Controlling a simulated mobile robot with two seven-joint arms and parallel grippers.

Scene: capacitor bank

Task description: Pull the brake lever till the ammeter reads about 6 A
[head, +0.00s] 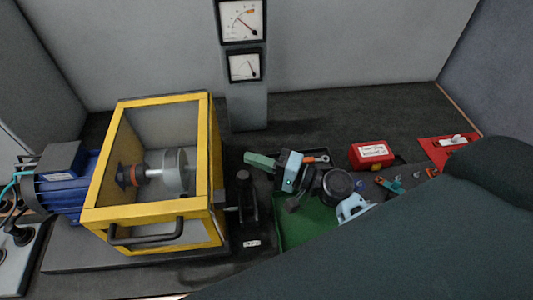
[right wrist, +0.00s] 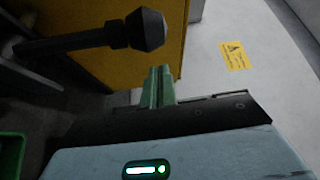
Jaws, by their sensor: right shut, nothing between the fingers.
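The black brake lever (head: 243,187) stands on the bench right of the yellow-framed guard, with a small label at its foot. Its knob (right wrist: 150,29) and shaft show large in the right wrist view. My right gripper (head: 259,160) has its green fingers together and empty, just behind and right of the lever's top. In the right wrist view the shut fingers (right wrist: 158,85) are close to the knob with a gap between. Two dial meters hang on the grey post: an upper one (head: 240,20) and a lower one (head: 244,67). Their scales are too small to read. My left gripper is out of view.
A yellow-framed guard (head: 213,160) encloses a shaft and drum, with a blue motor (head: 65,190) at its left. A green tray (head: 292,233) lies under my right arm. A red labelled box (head: 372,155) and a red switch panel (head: 437,153) stand at the right.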

